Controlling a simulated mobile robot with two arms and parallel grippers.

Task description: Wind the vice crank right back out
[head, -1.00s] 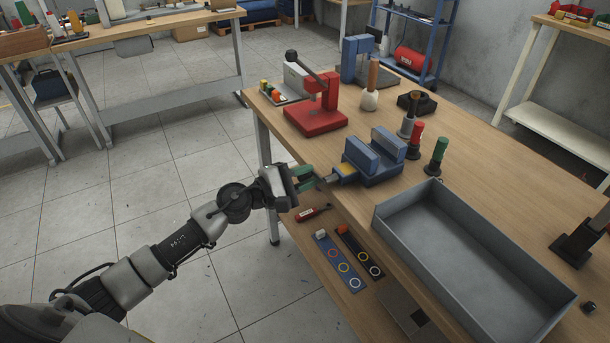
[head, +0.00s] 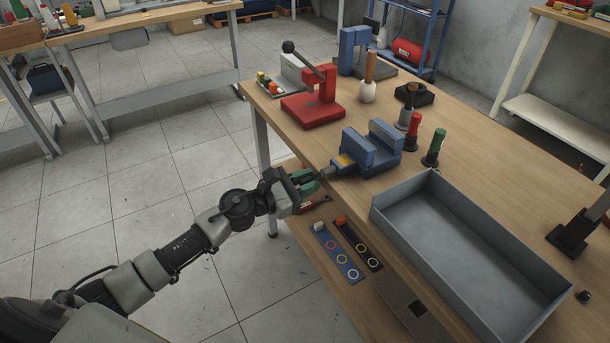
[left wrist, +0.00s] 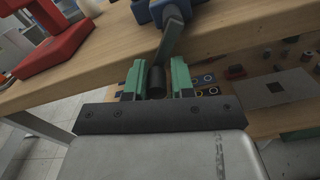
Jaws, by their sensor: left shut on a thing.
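The blue vice (head: 372,150) stands at the near left edge of the bench, its jaws apart. Its crank (head: 330,172) sticks out past that edge, and its grey arm also shows in the left wrist view (left wrist: 170,38). My left gripper (head: 312,186) is beyond the bench edge at the crank's end. In the left wrist view its green fingers (left wrist: 158,76) stand either side of the dark crank knob (left wrist: 156,88) and are shut on it. My right gripper is not in view.
A red press (head: 318,98) stands behind the vice, and a grey tray (head: 470,255) lies in front of it. Red and green handled tools (head: 433,148) stand close to its right. A lower shelf (head: 365,303) with marked strips lies below the gripper.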

